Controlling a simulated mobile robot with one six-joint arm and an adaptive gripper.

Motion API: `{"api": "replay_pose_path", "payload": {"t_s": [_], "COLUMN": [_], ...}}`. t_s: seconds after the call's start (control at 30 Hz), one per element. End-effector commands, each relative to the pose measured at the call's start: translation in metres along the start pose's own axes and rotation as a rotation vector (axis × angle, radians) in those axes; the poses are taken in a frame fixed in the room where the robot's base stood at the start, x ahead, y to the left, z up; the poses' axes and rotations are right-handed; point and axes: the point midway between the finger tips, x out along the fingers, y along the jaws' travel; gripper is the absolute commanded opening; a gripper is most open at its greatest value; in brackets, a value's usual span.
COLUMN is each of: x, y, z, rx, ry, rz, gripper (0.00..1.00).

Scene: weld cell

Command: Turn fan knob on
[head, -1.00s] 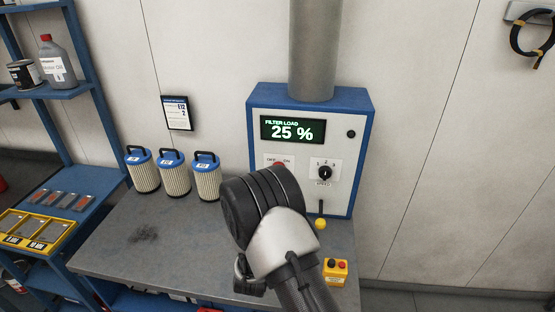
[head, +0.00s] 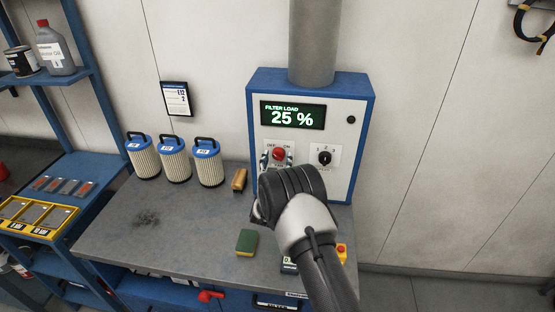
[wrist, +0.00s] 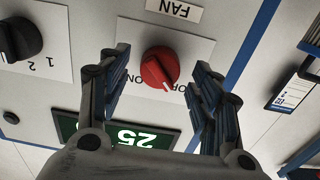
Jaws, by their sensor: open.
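The fan knob is red and round, on a white plate marked FAN, OFF and ON. In the head view the knob (head: 279,153) sits on the blue-framed control box (head: 251,128), just above my wrist. In the wrist view, which is upside down, the knob (wrist: 160,68) lies between my open fingers, with visible gaps on both sides. Its white mark points towards the OFF lettering. My gripper (wrist: 161,63) is empty and seems not to touch the knob; its depth to the panel is hard to judge. In the head view my wrist hides most of the gripper.
A black speed knob (head: 324,157) is beside the fan knob. The display (head: 293,115) reads filter load 25 %. Three filters (head: 174,160), a brush (head: 239,180) and a green sponge (head: 247,241) stand or lie on the grey bench (head: 190,225). A yellow button box (head: 341,252) is partly hidden.

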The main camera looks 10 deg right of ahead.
Motion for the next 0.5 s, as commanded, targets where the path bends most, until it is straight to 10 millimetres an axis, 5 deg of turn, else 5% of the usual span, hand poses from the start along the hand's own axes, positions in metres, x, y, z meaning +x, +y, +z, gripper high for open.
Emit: {"api": "replay_pose_path", "payload": {"t_s": [0.5], "x": [0.0114], "y": [-0.0002], "z": [-0.0004], "rx": [0.0], "ry": [0.0], "rz": [-0.001], "gripper": [0.55]}}
